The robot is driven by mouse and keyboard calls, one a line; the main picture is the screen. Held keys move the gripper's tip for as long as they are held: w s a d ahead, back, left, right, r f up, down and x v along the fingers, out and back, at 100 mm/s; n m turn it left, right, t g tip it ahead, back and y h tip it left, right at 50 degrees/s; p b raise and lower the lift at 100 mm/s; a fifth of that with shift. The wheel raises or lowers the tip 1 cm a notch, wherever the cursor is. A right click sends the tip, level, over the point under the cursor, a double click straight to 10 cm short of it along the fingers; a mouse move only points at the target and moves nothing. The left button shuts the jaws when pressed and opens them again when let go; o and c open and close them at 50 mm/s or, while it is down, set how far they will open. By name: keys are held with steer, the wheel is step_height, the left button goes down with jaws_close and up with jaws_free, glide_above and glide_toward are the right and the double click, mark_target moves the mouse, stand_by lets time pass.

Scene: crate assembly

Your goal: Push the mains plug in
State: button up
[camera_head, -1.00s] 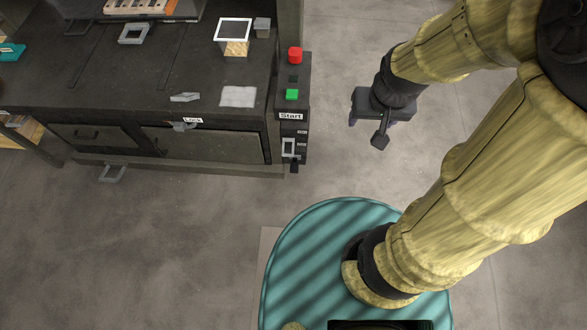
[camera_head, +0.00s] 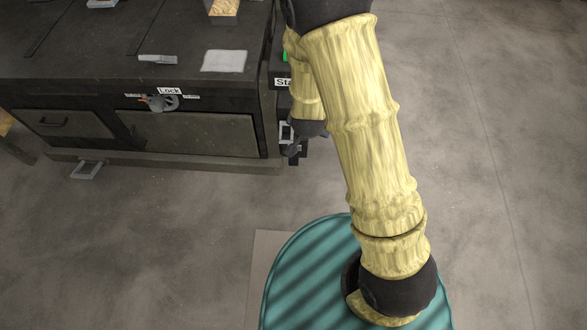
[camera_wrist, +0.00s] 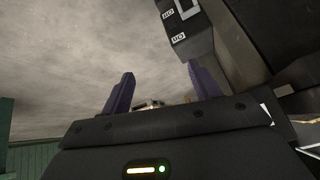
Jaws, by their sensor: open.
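My gripper (camera_wrist: 163,82) shows in the wrist view with its two purple fingers apart and nothing visible gripped between them. In the head view my arm hides most of it; its dark wrist end is beside the lower part of the control post (camera_head: 303,158). The post has a pale-framed fitting (camera_head: 286,133), which also shows at the top of the wrist view (camera_wrist: 188,10). A dark shape (camera_head: 293,151) just below that fitting may be the mains plug, but it is partly covered and I cannot tell whether it is seated.
The dark workbench (camera_head: 100,75) stands to the left, with a grey piece (camera_head: 157,59) and a pale square (camera_head: 224,61) on top. A Lock knob (camera_head: 163,103) is on its front. A grey handle-shaped part (camera_head: 87,170) is on the floor. The floor to the right is clear.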

steer(key=a+f+t+h+b, duration=0.1)
steer(key=a+f+t+b, duration=0.1)
steer(key=f+b, duration=0.85)
steer(key=a+f+t+h+b, duration=0.15)
steer(key=f+b, duration=0.35)
steer(key=f, duration=1.1)
steer(key=n+t+y+b, duration=0.3)
steer(key=t+b, duration=0.5)
steer(key=b, duration=0.6)
glide_toward(293, 165)
steer(key=s+r, duration=0.1)
steer(key=s, duration=0.5)
steer(key=shift+w+a+r+g+p, duration=0.1)
steer(key=shift+w+g+p, duration=0.05)
steer(key=shift+g+p, duration=0.15)
steer(key=shift+w, duration=0.1)
steer(key=w+b, duration=0.4)
steer(key=w, duration=0.4)
steer(key=w+b, duration=0.4)
steer(key=w, duration=0.4)
steer(key=shift+w+d, duration=0.15)
steer(key=shift+d, duration=0.1)
steer(key=shift+w+b, duration=0.3)
steer(key=shift+w, duration=0.15)
